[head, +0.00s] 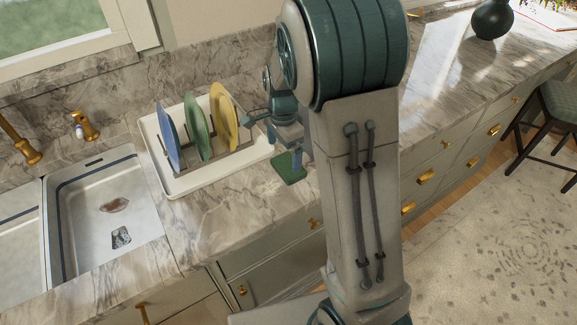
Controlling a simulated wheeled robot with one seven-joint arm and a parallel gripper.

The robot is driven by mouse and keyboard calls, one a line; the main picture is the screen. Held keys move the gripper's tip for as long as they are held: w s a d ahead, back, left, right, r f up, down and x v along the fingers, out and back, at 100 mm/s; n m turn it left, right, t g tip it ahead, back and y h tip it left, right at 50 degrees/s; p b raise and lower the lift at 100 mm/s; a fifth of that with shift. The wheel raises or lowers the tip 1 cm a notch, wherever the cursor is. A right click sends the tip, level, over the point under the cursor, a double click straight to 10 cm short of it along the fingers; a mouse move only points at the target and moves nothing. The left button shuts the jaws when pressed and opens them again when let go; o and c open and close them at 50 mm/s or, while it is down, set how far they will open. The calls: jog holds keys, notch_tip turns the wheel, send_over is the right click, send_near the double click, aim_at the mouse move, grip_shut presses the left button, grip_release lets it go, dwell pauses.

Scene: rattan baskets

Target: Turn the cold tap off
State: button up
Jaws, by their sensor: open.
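A gold tap handle (85,125) stands on the marble counter behind the sink, with a small pale, bluish tip facing forward. To its left is the gold spout (22,147), cut off by the picture's edge. No other handle is in view. I cannot tell from this view how far the handle is turned, and no water stream is visible. My gripper (289,163) is well to the right of the handle, beside the dish rack and above the counter. It is open, small in view and partly behind my arm, and I see nothing held in it.
A white tray (182,188) with a rack of blue, green and yellow plates (222,115) stands between my gripper and the tap. The double sink (105,205) is at left. A dark vase (492,20) is far right. Counter right of my arm is mostly clear.

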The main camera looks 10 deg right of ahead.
aim_at(285, 167)
jog(key=shift+s+d+f+p, duration=0.1)
jog(key=shift+f+p, duration=0.25)
jog(key=shift+f, duration=1.1)
jog(key=shift+d+f+p, duration=0.1)
jog(key=shift+f+p, duration=0.25)
jog(key=shift+f, duration=1.1)
jog(key=c, duration=0.8)
jog(key=shift+o, duration=0.2)
jog(key=shift+r, duration=0.15)
